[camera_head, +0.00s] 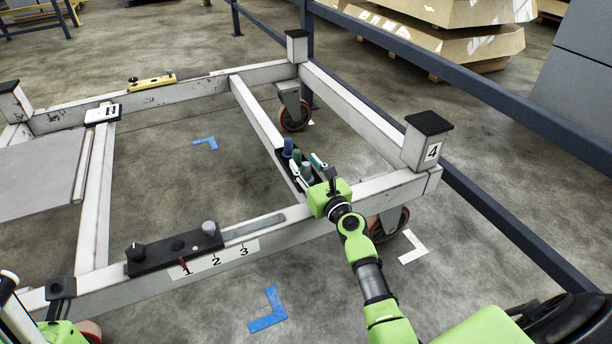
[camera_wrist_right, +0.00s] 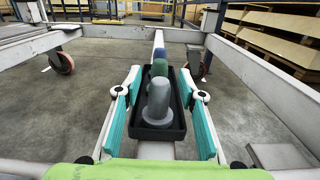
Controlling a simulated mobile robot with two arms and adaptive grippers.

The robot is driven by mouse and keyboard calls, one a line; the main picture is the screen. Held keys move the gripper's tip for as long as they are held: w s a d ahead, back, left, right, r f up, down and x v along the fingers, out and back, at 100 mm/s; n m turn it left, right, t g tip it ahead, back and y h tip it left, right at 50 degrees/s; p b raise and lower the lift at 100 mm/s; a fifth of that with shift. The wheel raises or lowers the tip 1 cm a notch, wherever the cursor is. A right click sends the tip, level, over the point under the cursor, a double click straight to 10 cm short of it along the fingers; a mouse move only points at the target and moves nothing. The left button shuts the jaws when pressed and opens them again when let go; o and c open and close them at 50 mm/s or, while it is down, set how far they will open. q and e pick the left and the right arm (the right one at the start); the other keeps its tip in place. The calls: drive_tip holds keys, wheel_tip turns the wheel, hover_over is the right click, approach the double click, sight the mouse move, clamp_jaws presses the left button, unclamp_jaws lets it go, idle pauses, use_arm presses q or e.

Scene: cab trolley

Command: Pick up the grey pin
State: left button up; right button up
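The grey pin (camera_head: 307,171) stands upright at the near end of a black tray on the trolley's crossbar. In the right wrist view the grey pin (camera_wrist_right: 158,102) is large, with a green pin (camera_wrist_right: 160,68) and a blue pin (camera_wrist_right: 158,53) behind it in the black tray (camera_wrist_right: 178,128). My right gripper (camera_head: 312,164) is open over the tray. Its two teal fingers (camera_wrist_right: 160,108) stand on either side of the grey pin, with visible gaps. My left gripper is only partly seen at the lower left corner (camera_head: 40,290); its opening is unclear.
A black panel (camera_head: 160,255) on the near beam carries a black knob, a red part and a grey knob (camera_head: 209,229), above labels 1, 2, 3. A corner post (camera_head: 424,145) marked 4 stands right of my right gripper. A blue rail (camera_head: 480,205) runs behind.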

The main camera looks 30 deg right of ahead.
clamp_jaws()
drive_tip(key=shift+r, duration=0.2)
